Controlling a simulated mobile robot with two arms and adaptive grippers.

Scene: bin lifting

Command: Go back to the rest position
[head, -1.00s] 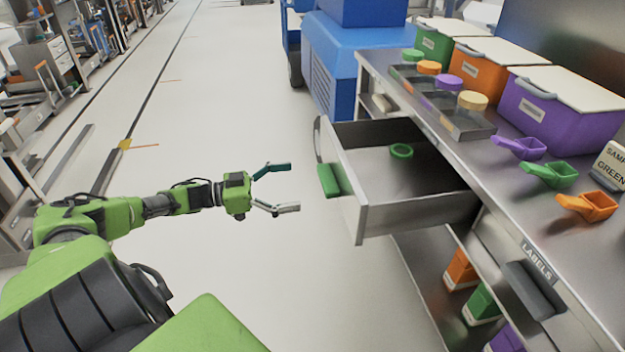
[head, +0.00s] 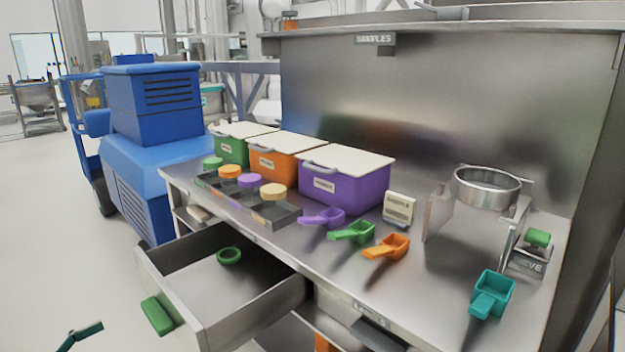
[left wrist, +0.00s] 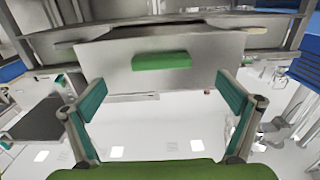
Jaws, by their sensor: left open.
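My left gripper is open and empty; its two teal fingers (left wrist: 163,90) spread wide in the left wrist view. In the head view only one finger (head: 80,336) shows at the bottom left edge. The open drawer (head: 240,308) stands out from the bench, with a green handle (head: 158,315) on its front. In the left wrist view the handle (left wrist: 161,62) is ahead of the fingers, which do not touch it. A green ring (head: 229,256) lies inside the drawer. My right gripper is not in view.
A blue machine (head: 150,175) stands behind. The floor at left is clear.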

